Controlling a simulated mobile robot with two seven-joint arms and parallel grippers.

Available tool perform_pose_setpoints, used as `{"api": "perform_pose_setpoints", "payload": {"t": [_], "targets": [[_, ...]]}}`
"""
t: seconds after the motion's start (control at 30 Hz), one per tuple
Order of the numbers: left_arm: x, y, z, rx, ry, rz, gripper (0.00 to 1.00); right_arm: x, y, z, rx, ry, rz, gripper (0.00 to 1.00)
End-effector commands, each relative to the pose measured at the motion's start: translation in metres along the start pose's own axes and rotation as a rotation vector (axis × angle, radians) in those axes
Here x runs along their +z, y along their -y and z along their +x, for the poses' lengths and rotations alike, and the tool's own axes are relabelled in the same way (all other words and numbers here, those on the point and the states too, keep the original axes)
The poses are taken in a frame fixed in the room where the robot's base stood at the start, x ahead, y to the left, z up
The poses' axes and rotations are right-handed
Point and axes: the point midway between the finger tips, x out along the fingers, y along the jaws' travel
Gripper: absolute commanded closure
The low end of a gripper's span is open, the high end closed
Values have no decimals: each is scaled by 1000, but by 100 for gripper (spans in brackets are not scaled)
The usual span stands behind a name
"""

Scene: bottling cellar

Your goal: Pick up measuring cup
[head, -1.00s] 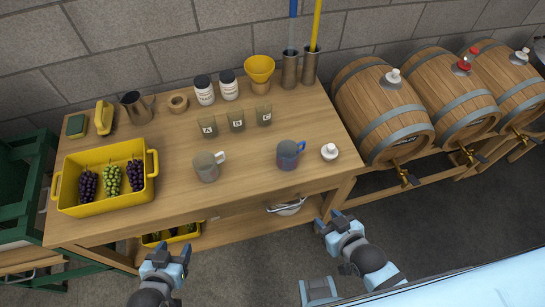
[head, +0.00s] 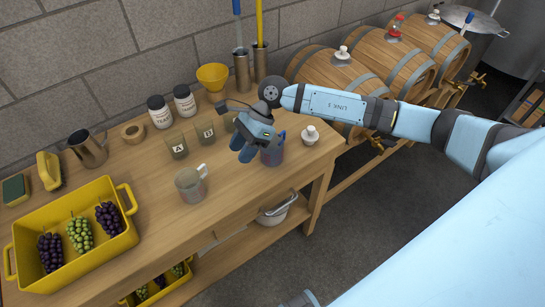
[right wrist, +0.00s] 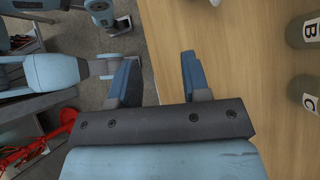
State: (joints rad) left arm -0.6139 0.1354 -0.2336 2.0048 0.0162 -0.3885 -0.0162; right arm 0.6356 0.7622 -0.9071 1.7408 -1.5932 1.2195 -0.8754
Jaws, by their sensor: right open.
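A grey cup with a pale handle (head: 190,186), which may be the measuring cup, stands upright on the wooden table in the head view. My left gripper is not seen in the head view.
Beakers A (head: 177,145) and B (head: 205,131) stand behind the cups; beaker C (right wrist: 308,92) shows in the wrist view. A yellow crate of grapes (head: 125,240) is at the left. A white-capped item (head: 310,135) sits near the right edge. Barrels (head: 385,55) stand beyond.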

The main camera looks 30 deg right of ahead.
Motion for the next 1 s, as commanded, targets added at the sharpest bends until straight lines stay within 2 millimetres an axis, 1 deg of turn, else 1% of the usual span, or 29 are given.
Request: {"api": "perform_pose_setpoints", "payload": {"t": [0.03, 0.07, 0.1, 0.13, 0.2, 0.23, 0.3, 0.37, 0.47, 0.7, 0.8, 1.0], "targets": [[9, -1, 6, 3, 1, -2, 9, -28, 18, -21, -30, -152, -70, 57], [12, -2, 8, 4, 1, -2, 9, -41, 26, -34, -40, -232, -105, 57], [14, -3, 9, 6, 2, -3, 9, -56, 34, -52, -49, -334, -142, 57], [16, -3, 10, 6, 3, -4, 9, -66, 40, -65, -55, -400, -162, 57], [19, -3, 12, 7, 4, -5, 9, -85, 49, -92, -62, -530, -194, 57], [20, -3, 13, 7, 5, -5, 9, -92, 52, -102, -64, -574, -202, 57], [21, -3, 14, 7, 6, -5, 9, -101, 56, -119, -65, -648, -215, 57], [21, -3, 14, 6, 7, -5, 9, -107, 58, -126, -65, -685, -219, 57], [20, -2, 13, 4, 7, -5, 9, -116, 61, -123, -62, -707, -220, 57], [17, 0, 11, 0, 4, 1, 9, -146, 66, -86, -61, -704, -219, 57], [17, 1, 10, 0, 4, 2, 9, -155, 68, -75, -62, -703, -220, 57], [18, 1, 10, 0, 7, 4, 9, -164, 70, -65, -64, -702, -220, 57]]}}
